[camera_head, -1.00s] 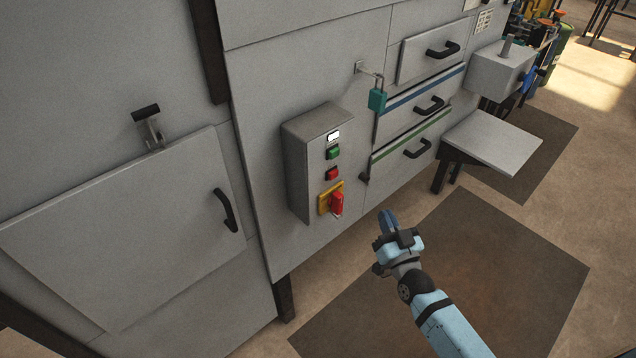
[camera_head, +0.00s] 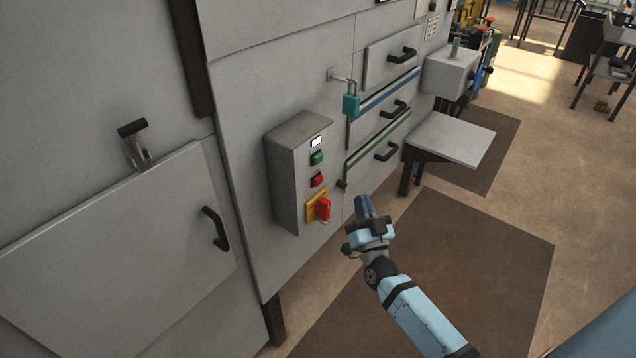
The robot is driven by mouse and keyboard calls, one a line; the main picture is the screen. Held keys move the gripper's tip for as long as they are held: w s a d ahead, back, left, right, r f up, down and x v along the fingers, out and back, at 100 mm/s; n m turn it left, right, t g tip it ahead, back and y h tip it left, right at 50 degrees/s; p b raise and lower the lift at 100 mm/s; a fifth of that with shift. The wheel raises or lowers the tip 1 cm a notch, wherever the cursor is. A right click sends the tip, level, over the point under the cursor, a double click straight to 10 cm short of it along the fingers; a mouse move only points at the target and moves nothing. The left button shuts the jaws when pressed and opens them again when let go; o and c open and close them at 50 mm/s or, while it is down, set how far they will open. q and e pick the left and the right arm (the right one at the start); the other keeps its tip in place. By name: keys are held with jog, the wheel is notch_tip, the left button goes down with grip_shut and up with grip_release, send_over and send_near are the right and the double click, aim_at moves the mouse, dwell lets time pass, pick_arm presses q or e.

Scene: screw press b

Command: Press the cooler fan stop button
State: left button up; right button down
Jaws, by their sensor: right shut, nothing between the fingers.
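A grey control box (camera_head: 287,182) is fixed to the front of the grey machine. Its front carries a white label (camera_head: 316,141), a green button (camera_head: 317,158), a red button (camera_head: 317,180) below it, and a red rotary switch (camera_head: 323,208) on a yellow plate. No writing on the buttons is legible, so I cannot tell by text which is the stop button. My right gripper (camera_head: 362,206) is shut and empty. It is to the right of the box, near the height of the rotary switch in the picture, and appears apart from it. My left gripper is not in view.
A teal padlock (camera_head: 351,104) hangs from a hasp right of the box. A door with a handle (camera_head: 216,229) is at left. A dark mat (camera_head: 440,270) lies on open floor.

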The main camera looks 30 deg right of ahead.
aim_at(319, 181)
jog(key=shift+w, duration=0.1)
jog(key=w+a+b, duration=0.2)
jog(key=w+a, duration=0.1)
jog(key=w, duration=0.5)
jog(key=shift+a, duration=0.25)
dwell(1.9)
jog(key=shift+w+a, duration=0.15)
jog(key=shift+w, duration=0.25)
jog(key=shift+w+a, duration=0.15)
jog(key=shift+w, duration=0.25)
dwell(0.6)
jog(key=shift+s, duration=0.2)
jog(key=shift+s+d, duration=0.35)
jog(key=shift+s, duration=0.25)
